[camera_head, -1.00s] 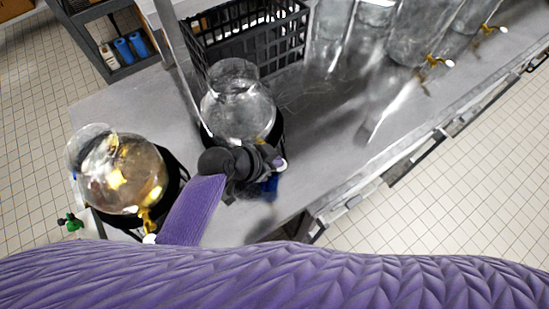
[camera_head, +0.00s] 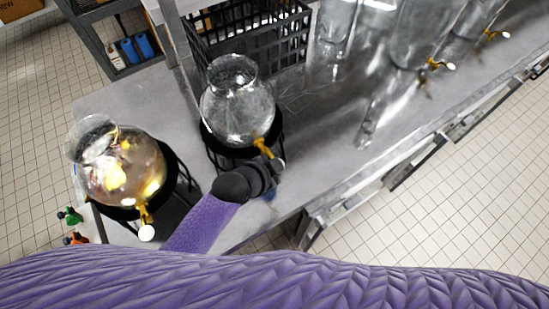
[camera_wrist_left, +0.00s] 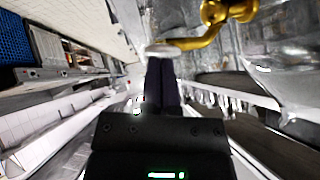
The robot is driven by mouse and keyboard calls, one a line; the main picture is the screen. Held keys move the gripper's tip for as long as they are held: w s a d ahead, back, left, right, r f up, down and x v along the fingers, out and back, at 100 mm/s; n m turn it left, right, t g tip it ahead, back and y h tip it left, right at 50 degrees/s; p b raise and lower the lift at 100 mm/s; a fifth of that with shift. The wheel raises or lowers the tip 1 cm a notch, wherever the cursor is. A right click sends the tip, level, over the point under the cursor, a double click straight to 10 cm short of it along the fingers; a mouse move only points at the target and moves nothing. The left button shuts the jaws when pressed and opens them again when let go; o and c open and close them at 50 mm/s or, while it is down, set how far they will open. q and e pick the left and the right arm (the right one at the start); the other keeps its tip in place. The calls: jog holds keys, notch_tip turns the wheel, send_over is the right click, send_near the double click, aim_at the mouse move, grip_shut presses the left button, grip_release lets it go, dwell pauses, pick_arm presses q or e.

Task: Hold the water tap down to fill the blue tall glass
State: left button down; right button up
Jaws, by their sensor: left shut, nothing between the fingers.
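A round clear glass dispenser (camera_head: 238,108) stands on a black stand, with a golden tap (camera_head: 262,147) at its front. My left gripper (camera_head: 272,172) is shut and empty, just below and in front of this tap. In the left wrist view its closed fingers (camera_wrist_left: 162,84) point at the tap's white handle end (camera_wrist_left: 162,50), with the golden tap body (camera_wrist_left: 215,24) above. I cannot tell whether they touch. A small patch of the blue glass (camera_head: 270,195) shows below the gripper; most of it is hidden. My right gripper is not in view.
A second dispenser with yellow contents (camera_head: 125,172) and its own tap (camera_head: 145,217) stands at the left. A black crate (camera_head: 250,40) is behind. Tall clear dispensers (camera_head: 420,35) stand at the right. The grey counter (camera_head: 330,135) is mostly bare in the middle.

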pick_arm(q)
jog(key=shift+s+d+f+m+t, duration=0.2)
jog(key=shift+f+m+t, duration=0.1)
jog(key=shift+f+t, duration=0.25)
jog(key=shift+a, duration=0.1)
dwell(1.4)
jog(key=shift+r+p, duration=0.8)
